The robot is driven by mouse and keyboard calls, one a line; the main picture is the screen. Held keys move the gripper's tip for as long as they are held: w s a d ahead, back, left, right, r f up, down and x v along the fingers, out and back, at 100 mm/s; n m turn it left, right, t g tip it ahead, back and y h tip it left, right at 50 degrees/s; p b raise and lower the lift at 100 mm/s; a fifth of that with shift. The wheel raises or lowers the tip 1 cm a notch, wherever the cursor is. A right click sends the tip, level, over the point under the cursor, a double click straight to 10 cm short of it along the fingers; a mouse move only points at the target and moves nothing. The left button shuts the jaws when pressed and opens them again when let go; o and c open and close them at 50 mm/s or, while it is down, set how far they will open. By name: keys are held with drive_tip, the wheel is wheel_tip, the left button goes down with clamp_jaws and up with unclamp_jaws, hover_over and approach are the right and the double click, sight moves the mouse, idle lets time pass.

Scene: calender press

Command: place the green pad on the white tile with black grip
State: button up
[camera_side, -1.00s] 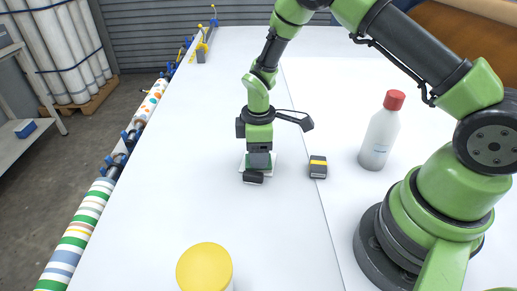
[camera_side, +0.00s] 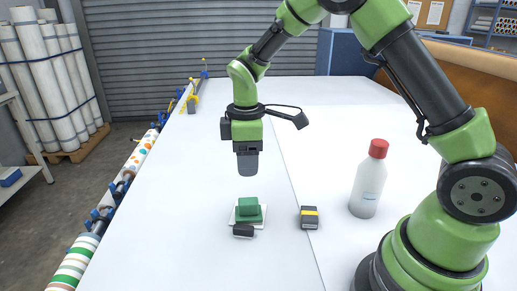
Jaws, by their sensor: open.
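The green pad (camera_side: 249,214), a green base with a raised green block, rests on the white tile (camera_side: 234,222). The tile lies flat on the white table, and its edges show around the pad. A black grip (camera_side: 243,231) sits at the tile's near edge. My gripper (camera_side: 247,170) points down above the pad, clear of it, with nothing visible held. It is open, though its fingers overlap in this view and the gap between them is hidden.
A dark block with a yellow stripe (camera_side: 309,218) lies right of the tile. A white bottle with a red cap (camera_side: 368,182) stands farther right. Rolls of patterned material (camera_side: 133,165) run along the table's left edge. The table left of the tile is clear.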

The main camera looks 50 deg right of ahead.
drive_tip(key=s+r+m+t, duration=0.3)
drive_tip(key=s+r+m, duration=0.25)
drive_tip(key=r, duration=0.55)
drive_tip(key=s+a+r+m+t+y, duration=0.1)
drive_tip(key=s+r+m+t, duration=0.1)
drive_tip(key=s, duration=0.5)
drive_tip(key=s+a+r+m+t+y, duration=0.1)
drive_tip(key=s+r+m+t, duration=0.1)
drive_tip(key=s+m, duration=0.3)
drive_tip(key=shift+s+r, duration=0.7)
drive_tip(key=shift+s, duration=0.5)
